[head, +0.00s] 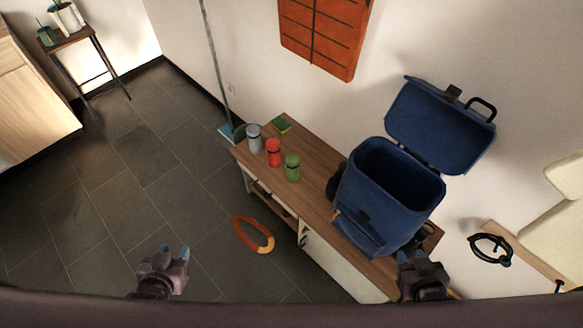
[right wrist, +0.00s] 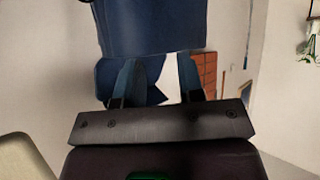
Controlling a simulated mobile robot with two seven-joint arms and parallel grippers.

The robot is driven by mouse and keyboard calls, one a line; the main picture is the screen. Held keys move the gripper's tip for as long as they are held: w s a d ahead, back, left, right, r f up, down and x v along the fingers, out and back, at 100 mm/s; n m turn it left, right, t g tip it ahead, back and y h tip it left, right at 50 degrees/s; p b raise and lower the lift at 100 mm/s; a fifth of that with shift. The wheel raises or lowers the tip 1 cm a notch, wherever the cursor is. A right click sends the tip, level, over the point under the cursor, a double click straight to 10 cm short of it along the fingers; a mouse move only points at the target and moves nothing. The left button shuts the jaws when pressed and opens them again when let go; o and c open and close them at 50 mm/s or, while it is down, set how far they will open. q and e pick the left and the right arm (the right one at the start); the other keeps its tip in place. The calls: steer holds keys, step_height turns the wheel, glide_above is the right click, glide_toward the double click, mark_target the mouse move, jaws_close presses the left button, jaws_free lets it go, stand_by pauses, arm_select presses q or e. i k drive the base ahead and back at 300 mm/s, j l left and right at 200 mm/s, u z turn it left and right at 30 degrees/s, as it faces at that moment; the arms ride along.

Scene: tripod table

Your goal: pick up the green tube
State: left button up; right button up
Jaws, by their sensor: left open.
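The green tube (head: 292,168) stands upright on the wooden cabinet top (head: 312,207), in front of a red tube (head: 273,152) and a grey tube (head: 254,138). My left gripper (head: 175,254) is open and empty over the floor, left of the cabinet and well apart from the green tube. My right gripper (head: 414,258) is at the near end of the cabinet, close to the blue bag. In the right wrist view its fingers (right wrist: 158,80) are apart with nothing seen held between them. The green tube is not seen in that view.
The open blue bag (head: 365,205) fills the cabinet's right part, its lid raised. A green block (head: 281,125) lies behind the tubes. An orange ring (head: 253,234) is beside the cabinet.

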mark_target(293, 162)
steer(key=z, duration=0.9)
steer(key=j+z, duration=0.75)
steer(key=z, duration=0.15)
steer(key=j+z, duration=0.25)
steer(key=j, duration=0.15)
steer(key=k+j+z, duration=0.25)
steer(key=j, duration=0.15)
steer(key=k+j+z, duration=0.15)
steer(key=j, duration=0.25)
steer(key=j+z, duration=0.15)
steer(key=j, duration=0.3)
steer(key=k+j, duration=0.2)
steer(key=j, duration=0.2)
steer(key=k+j, duration=0.2)
steer(key=j, duration=0.2)
steer(key=k+j, duration=0.2)
steer(key=j, duration=0.2)
steer(key=k+j+z, duration=0.1)
steer(key=j, duration=0.3)
steer(key=k+j, duration=0.3)
